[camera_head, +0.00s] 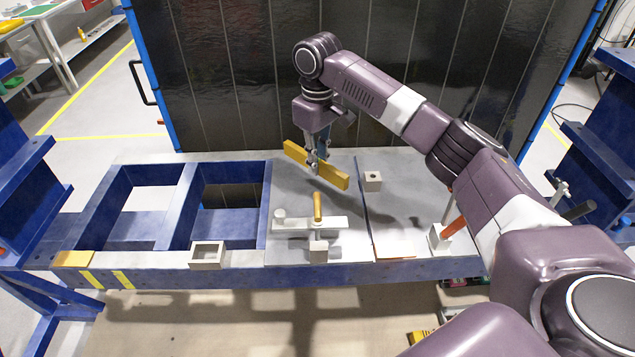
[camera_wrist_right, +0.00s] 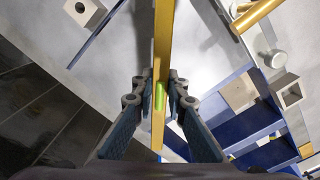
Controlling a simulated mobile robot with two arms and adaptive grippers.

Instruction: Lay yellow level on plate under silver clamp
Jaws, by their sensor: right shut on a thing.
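The yellow level (camera_head: 333,179) is a long bar held in the air above the grey plate (camera_head: 285,180), slanting down to the right. My right gripper (camera_head: 313,160) is shut on it near its middle. In the right wrist view the level (camera_wrist_right: 163,45) runs between the fingers (camera_wrist_right: 160,88), with its green vial showing. The silver clamp (camera_head: 300,224), with a yellow handle (camera_head: 318,207), stands at the front of the plate, nearer than the level. Part of its handle (camera_wrist_right: 256,14) also shows in the right wrist view. My left gripper is not in view.
A square hollow block (camera_head: 207,254) sits on the front rail of the blue frame (camera_head: 180,205), which has open bays. A small grey block (camera_head: 372,181) stands right of the level. Another clamp with an orange handle (camera_head: 453,227) is at the right. A dark panel stands behind.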

